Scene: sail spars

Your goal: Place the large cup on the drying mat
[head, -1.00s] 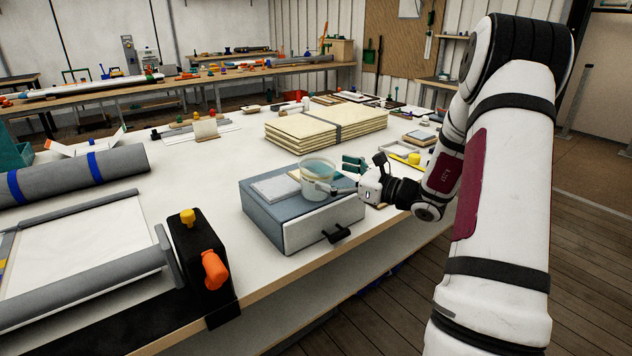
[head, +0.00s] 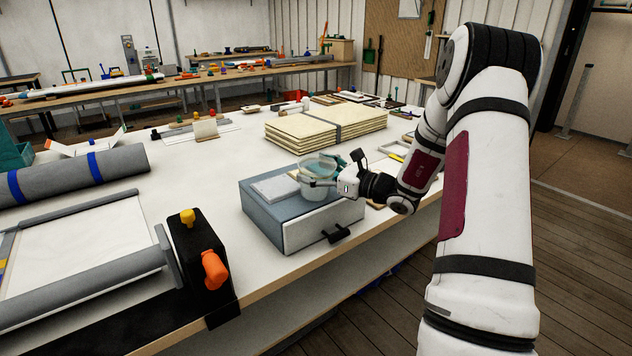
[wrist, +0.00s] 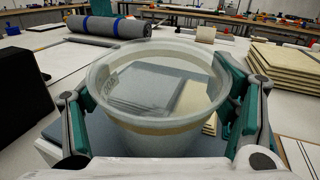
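The large cup (head: 318,184) is a translucent, wide-rimmed vessel standing upright on the right part of a blue-grey drawer box (head: 262,218). It fills the middle of the wrist view (wrist: 160,128). My gripper (wrist: 163,112) is around the cup, with one teal-padded finger on each side. The fingers look spread; firm contact with the cup wall is not clear. A light grey flat pad (head: 272,188) lies on the box to the left of the cup; I cannot tell whether it is the drying mat. The cup's base is partly hidden.
A stack of cream boards (head: 310,128) lies behind the box. A grey roll with blue bands (head: 70,178) and a black device with an orange knob (head: 203,262) are to the left. The white table (head: 200,165) is clear between the roll and the box.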

